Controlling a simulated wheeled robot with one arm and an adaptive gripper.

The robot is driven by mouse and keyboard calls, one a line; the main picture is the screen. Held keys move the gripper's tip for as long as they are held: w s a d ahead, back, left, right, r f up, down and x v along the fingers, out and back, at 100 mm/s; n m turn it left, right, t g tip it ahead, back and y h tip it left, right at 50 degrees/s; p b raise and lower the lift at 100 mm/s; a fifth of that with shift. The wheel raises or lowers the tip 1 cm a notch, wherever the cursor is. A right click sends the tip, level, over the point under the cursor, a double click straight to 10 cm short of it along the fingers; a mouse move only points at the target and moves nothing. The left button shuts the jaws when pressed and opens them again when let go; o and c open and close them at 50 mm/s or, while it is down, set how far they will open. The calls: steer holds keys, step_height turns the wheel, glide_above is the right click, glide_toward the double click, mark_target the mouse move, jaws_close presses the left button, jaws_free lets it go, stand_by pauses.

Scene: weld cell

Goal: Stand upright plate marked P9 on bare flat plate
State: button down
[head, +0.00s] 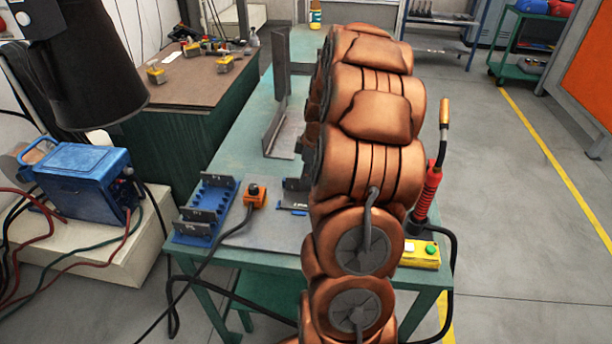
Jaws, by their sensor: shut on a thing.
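My copper-coloured arm (375,150) fills the middle of the head view and hides part of the table. My gripper is hidden behind it, and so is anything it holds. A blue slotted rack (229,187) with several dark plates (199,214) stands at the table's front left. Their marks are too small to read surely, so I cannot pick out P9. A bare grey flat surface (262,238), perhaps the flat plate, lies right of the rack. A dark piece (297,186) shows partly beside my arm, behind a small blue item (291,210).
Tall grey metal pieces (281,70) stand farther back.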

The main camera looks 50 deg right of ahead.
stand_by(0.4)
steer(key=c, duration=1.2)
jaws_free()
steer(key=shift+f, duration=0.1)
steer(key=shift+r, duration=4)
